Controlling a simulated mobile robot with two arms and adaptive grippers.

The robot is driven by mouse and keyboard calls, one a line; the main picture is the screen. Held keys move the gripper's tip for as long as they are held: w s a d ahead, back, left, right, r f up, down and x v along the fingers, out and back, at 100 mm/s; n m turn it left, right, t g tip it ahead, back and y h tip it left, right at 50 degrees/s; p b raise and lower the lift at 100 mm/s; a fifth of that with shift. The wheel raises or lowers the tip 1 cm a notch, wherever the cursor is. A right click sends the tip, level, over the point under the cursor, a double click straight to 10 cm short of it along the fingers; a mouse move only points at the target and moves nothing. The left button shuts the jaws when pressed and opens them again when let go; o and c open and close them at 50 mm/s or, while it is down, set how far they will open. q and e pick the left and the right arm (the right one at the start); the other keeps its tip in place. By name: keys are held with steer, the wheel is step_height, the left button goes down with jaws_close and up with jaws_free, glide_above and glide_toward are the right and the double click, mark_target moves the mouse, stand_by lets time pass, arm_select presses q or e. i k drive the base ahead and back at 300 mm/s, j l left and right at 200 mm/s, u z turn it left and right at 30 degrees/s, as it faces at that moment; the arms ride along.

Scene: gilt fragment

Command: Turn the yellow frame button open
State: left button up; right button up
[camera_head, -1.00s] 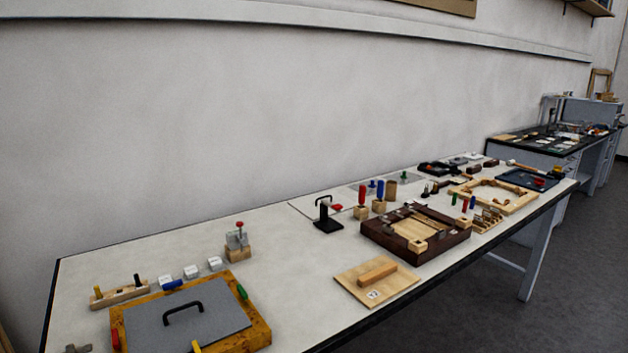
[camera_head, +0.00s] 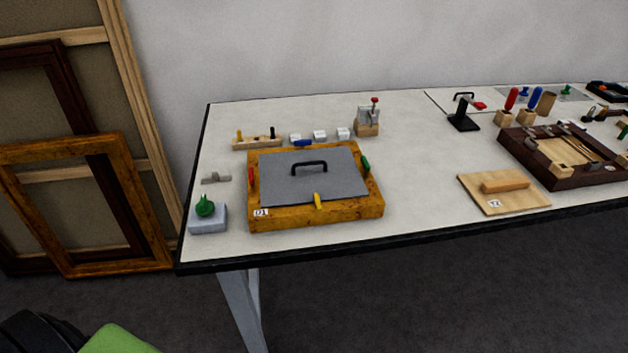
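The wooden frame (camera_head: 352,210) lies flat near the left end of the table. A grey panel with a black handle (camera_head: 309,168) covers its middle. The yellow button (camera_head: 318,201) sits on the near side of the frame, its narrow bar reaching across the frame's inner edge over the panel. A red button (camera_head: 251,178) is on the left side, a blue one (camera_head: 303,143) on the far side and a green one (camera_head: 365,164) on the right side. Neither of my grippers shows in the head view.
A grey block with a green knob (camera_head: 207,214) stands left of the frame. A wooden peg rack (camera_head: 257,142), white blocks and a clamp block (camera_head: 368,122) are behind it. A board with a wooden bar (camera_head: 505,189) lies to the right. Large frames (camera_head: 85,200) lean at the left.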

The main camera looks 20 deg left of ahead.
mark_target(318, 205)
steer(key=u, duration=0.75)
steer(key=k+j+z, duration=0.1)
steer(key=k+j, duration=0.15)
